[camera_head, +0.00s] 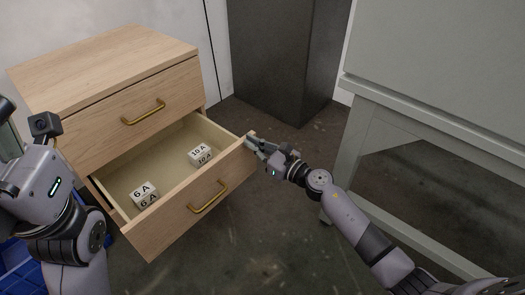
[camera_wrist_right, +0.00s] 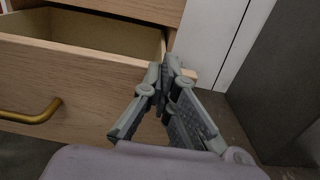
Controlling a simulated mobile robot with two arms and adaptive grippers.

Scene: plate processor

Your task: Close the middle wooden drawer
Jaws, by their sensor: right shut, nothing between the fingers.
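The middle wooden drawer (camera_head: 172,226) is pulled well out of its light wooden cabinet (camera_head: 105,62), below a shut top drawer (camera_head: 98,130). It has a brass handle (camera_head: 208,197) and holds two white cubes, marked 6 A (camera_head: 144,195) and 10 A (camera_head: 201,154). My right gripper (camera_head: 252,139) is shut and empty at the right end of the drawer front. In the right wrist view its fingertips (camera_wrist_right: 165,72) overlap the drawer front (camera_wrist_right: 85,95) near its right end; contact is unclear. My left gripper (camera_head: 8,108) is partly cut off at the left edge, its finger state unclear.
A grey bench (camera_head: 440,115) stands on the right, its leg close to my right arm. A dark box-like block (camera_head: 285,55) stands behind. A blue crate (camera_head: 18,265) is at the lower left. Bare floor (camera_head: 265,245) lies before the drawer.

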